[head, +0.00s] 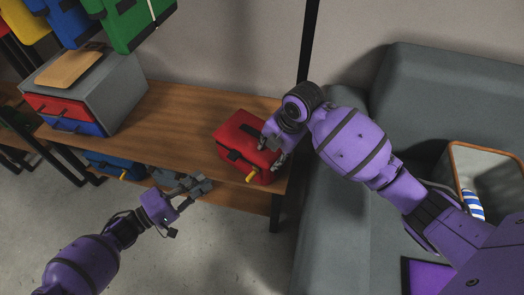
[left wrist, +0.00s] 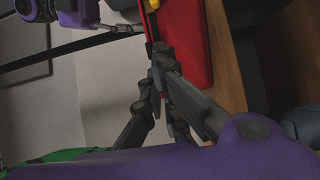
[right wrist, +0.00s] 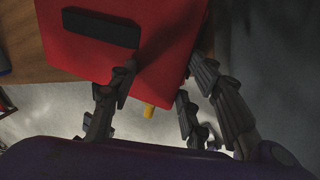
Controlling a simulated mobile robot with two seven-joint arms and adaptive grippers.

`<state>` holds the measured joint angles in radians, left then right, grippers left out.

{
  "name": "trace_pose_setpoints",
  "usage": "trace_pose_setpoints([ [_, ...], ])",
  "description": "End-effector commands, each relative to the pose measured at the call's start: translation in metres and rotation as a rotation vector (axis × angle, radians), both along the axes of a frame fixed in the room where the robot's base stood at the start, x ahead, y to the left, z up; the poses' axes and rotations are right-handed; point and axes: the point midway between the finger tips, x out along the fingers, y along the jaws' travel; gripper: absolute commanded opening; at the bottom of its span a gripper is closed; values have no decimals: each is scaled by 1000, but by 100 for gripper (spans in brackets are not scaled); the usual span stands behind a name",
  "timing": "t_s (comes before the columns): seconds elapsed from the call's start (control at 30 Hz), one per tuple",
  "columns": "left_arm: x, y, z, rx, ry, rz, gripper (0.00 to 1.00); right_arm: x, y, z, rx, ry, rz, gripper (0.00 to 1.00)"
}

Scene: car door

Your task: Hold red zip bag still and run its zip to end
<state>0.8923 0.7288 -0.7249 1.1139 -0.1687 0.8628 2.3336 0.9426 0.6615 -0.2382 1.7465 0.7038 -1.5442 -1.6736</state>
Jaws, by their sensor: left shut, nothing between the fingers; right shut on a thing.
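The red zip bag (head: 236,132) sits at the front edge of the wooden shelf. A black handle (right wrist: 100,28) lies across its top. Its yellow zip pull (head: 251,176) sticks out at the front, near the right corner, and also shows in the right wrist view (right wrist: 148,110). My right gripper (head: 272,152) is shut on the bag's right end, one finger over the red face and the other past its edge. My left gripper (head: 205,183) is shut and empty, in front of the shelf and left of the pull.
A grey box with red and blue drawers (head: 105,85) stands left on the shelf (head: 170,115). Blue and grey bags lie on the lower shelf. A black post rises behind the red bag. A grey sofa (head: 420,100) is at the right. The floor in front is clear.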

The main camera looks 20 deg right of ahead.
Motion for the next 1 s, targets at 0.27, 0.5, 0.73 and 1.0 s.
trace_pose_setpoints([
  [0.27,-5,11,0,0,-1,0,0,-1,3,-3,2,8,5,5],
  [0.5,-5,11,0,0,-1,0,0,-1,3,-3,2,8,5,54],
  [0.73,-5,11,0,0,-1,0,0,0,3,0,2,2,4,66],
  [1.0,-5,11,0,0,-1,0,0,1,1,9,2,-5,3,66],
])
